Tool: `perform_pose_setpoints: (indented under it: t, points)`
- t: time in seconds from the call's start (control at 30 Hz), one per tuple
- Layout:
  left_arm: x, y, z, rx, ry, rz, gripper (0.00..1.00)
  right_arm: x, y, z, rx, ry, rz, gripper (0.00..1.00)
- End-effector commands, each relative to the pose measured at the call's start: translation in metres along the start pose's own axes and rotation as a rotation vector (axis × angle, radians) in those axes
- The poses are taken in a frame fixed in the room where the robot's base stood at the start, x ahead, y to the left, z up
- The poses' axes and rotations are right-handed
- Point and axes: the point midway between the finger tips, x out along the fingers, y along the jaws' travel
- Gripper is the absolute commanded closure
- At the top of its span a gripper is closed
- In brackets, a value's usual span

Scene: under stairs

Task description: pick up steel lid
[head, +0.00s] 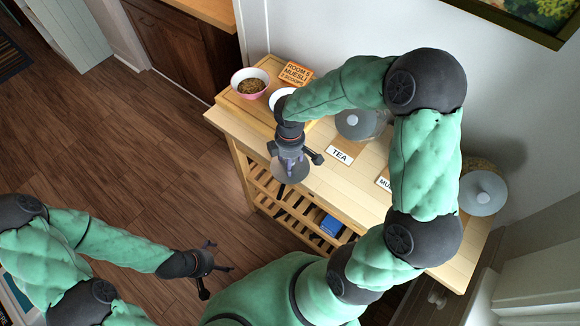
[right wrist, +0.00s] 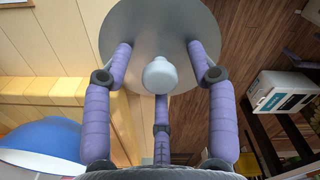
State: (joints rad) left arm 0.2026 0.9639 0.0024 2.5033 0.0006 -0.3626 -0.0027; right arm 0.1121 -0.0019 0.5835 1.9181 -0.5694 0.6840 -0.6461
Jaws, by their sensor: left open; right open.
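A grey steel lid (head: 291,172) with a pale round knob shows under my right gripper (head: 291,154), at the front edge of the wooden trolley. In the right wrist view the lid (right wrist: 130,22) lies beyond the fingertips of my right gripper (right wrist: 162,60). Its knob (right wrist: 160,76) is between the three spread purple fingers, with a gap around it. I cannot tell what the lid rests on. Parts of it are hidden by the fingers. My left gripper (head: 210,268) is open and empty over the floor, far from the lid.
The trolley top (head: 335,190) bears a tray (head: 248,108) with a pink-rimmed bowl (head: 251,84), a "TEA" card (head: 340,154) and lidded jars (head: 361,123) (head: 482,190). A blue thing (head: 331,225) lies on its lower shelf. The wall stands behind; wooden floor (head: 150,150) is clear on the left.

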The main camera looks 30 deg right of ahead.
Motion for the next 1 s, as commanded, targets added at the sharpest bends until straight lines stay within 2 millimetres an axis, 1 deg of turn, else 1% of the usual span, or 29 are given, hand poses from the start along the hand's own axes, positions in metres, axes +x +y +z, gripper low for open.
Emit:
perform_pose_setpoints:
  t: [0.17,0.2,0.27,0.3,0.4,0.77,0.87,1.0]
  points:
    - [0.000,0.000,0.000,0.000,0.000,0.000,0.00,0.000,0.000,0.000,0.001,0.001,0.001,0.42]
    - [0.000,0.000,0.000,0.000,0.000,0.000,0.00,0.000,0.000,0.000,0.001,0.000,0.001,0.45]
    - [0.000,0.000,0.000,0.000,0.000,0.000,0.00,0.000,0.000,0.000,0.001,0.000,0.001,0.62]
    - [0.000,0.000,0.000,0.000,0.000,0.000,0.00,0.000,0.000,0.000,0.001,0.001,0.001,0.73]
    - [0.000,0.000,0.000,0.000,0.000,0.000,0.00,0.000,0.000,0.000,0.001,0.000,0.001,1.00]
    - [-0.001,0.000,0.000,0.000,0.000,0.000,0.00,0.000,0.000,0.000,0.000,0.000,0.000,1.00]
    - [-0.002,0.001,0.000,0.000,0.000,0.000,0.00,-0.004,0.000,0.000,0.001,0.000,0.001,1.00]
    - [-0.005,0.002,0.000,0.000,0.000,0.000,0.00,-0.017,0.001,0.000,0.002,0.001,0.003,1.00]
